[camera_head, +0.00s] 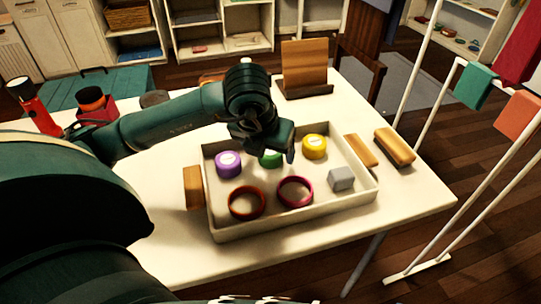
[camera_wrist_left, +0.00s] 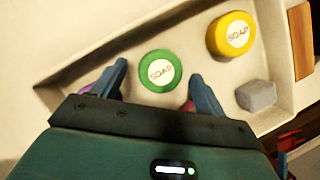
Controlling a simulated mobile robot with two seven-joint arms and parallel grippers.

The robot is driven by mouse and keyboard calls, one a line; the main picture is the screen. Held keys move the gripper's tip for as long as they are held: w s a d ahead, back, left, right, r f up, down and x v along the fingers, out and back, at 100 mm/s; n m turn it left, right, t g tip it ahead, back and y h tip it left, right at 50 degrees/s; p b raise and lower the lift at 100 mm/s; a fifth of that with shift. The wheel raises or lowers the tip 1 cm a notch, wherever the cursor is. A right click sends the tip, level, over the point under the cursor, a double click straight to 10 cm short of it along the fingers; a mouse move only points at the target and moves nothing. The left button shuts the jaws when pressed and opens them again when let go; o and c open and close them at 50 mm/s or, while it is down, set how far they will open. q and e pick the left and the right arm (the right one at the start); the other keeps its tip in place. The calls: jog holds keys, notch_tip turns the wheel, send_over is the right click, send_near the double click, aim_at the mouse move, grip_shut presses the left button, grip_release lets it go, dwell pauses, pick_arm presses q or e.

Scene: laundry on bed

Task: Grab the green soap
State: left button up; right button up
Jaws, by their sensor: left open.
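The green soap (camera_head: 269,160) is a round disc with a white label, lying in a cream tray (camera_head: 290,226) on the table. In the head view my left gripper (camera_head: 277,155) is above the tray and partly covers this soap. My left gripper (camera_wrist_left: 158,73) is open there, one finger on each side of the soap in the picture. No contact shows, and the height gap is hard to tell.
The tray also holds a purple soap (camera_head: 228,163), a yellow soap (camera_head: 314,147), an orange-red ring (camera_head: 246,202), a magenta ring (camera_head: 295,191) and a grey block (camera_head: 341,179). Wooden blocks (camera_head: 394,147) lie outside it. A wooden stand (camera_head: 304,66) is behind; a drying rack (camera_head: 435,115) stands right.

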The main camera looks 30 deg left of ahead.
pick_arm(q)
jog(key=c, duration=1.1)
jog(key=shift+r, duration=0.1)
